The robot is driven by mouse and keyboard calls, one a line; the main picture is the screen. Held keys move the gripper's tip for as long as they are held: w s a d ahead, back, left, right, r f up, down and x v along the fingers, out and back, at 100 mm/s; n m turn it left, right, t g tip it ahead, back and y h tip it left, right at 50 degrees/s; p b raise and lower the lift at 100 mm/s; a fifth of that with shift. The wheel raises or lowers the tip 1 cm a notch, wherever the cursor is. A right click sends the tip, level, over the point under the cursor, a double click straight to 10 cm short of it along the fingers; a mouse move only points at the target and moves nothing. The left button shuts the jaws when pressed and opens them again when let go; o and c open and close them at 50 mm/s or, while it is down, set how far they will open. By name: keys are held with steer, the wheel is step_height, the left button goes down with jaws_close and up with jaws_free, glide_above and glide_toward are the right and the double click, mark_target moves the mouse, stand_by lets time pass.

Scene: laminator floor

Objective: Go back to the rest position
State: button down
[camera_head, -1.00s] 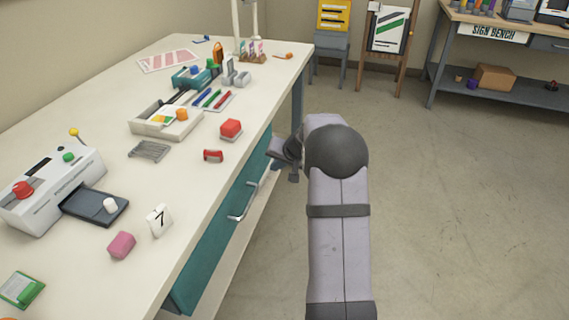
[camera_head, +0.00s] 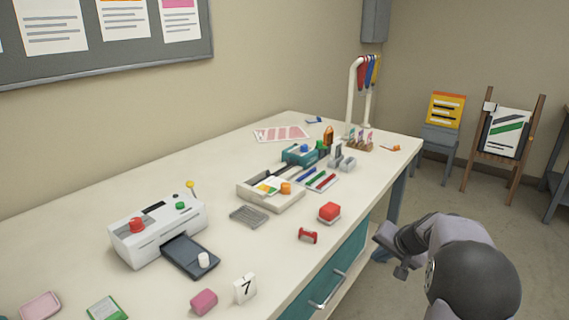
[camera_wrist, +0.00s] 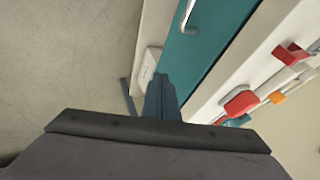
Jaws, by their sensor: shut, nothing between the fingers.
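My gripper (camera_head: 392,255) is off the front edge of the white bench (camera_head: 110,192), to the right of the teal drawer (camera_head: 338,268). Its fingers are together with nothing between them. In the wrist view my gripper (camera_wrist: 160,92) points down past the teal drawer front (camera_wrist: 212,42) and the drawer's metal handle (camera_wrist: 187,17). It appears clear of the bench and drawer.
Open floor (camera_head: 420,195) lies right of the bench.

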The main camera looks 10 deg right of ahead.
steer(key=s+a+f+g, duration=0.2)
steer(key=s+f, duration=0.3)
steer(key=s, duration=0.2)
steer(key=s+a+f+g, duration=0.2)
steer(key=s+f+g, duration=0.1)
steer(key=s+f, duration=0.25)
steer(key=s+a+n+g, duration=0.25)
steer(key=s+a, duration=0.25)
steer(key=s, duration=0.5)
steer(key=s+a+n+g, duration=0.25)
steer(key=s+a, duration=0.35)
steer(key=s, duration=0.3)
steer(key=a+r+n+t+h, duration=0.1)
steer(key=a+r+n+t, duration=0.2)
steer(key=a, duration=0.2)
step_height(320, 180, up, 20)
steer(key=p, duration=1.9)
steer(key=shift+w+a+f, duration=0.15)
steer(key=shift+w+a, duration=0.05)
steer(key=shift+w, duration=0.25)
